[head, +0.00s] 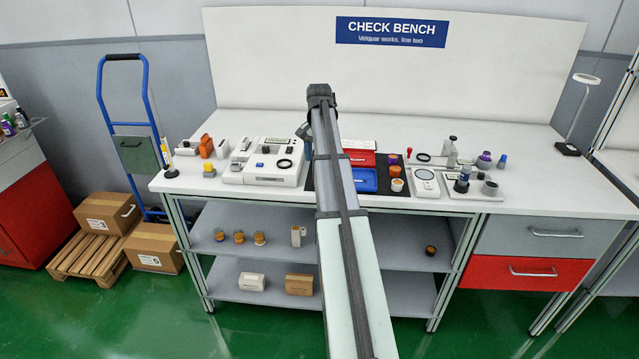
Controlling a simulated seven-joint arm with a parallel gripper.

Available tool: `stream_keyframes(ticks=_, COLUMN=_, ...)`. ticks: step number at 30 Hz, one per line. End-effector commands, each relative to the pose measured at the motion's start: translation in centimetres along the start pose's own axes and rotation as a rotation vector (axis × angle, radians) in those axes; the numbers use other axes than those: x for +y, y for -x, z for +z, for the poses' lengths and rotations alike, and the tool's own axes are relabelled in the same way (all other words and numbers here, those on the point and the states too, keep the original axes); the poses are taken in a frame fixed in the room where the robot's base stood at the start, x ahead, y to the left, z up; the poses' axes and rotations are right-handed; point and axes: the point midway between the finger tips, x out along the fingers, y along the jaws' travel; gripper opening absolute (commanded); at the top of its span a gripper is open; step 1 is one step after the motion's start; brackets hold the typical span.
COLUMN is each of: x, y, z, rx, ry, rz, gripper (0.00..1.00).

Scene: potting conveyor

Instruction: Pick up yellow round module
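A small yellow piece with a greyish base (208,171) stands at the left front of the white bench. It is the most yellow small round-looking thing in view, but it is too small to tell for certain that it is the round module. Several amber-yellow round pieces (239,237) stand in a row on the upper shelf below. My arm reaches from the bottom of the picture over the middle of the bench. My gripper (304,132) is at its far end, high and well to the right of the yellow piece. Its fingers are mostly hidden, so its opening does not show.
Red (362,158) and blue (364,180) trays lie on a dark mat, partly behind my arm. A scale (425,183) and small parts stand farther right.

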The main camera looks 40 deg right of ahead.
Motion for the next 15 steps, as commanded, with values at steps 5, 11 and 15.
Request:
stream_keyframes(ticks=5, x=0.0, y=-2.4, z=0.0, rx=-0.001, ry=0.001, rz=0.000, gripper=0.68)
stream_keyframes(ticks=11, x=-0.1, y=-3.2, z=0.0, rx=0.001, ry=0.001, rz=-0.001, gripper=0.68)
stream_keyframes(ticks=15, x=-0.1, y=-3.9, z=-0.1, rx=0.000, ry=0.001, rz=0.000, gripper=0.68)
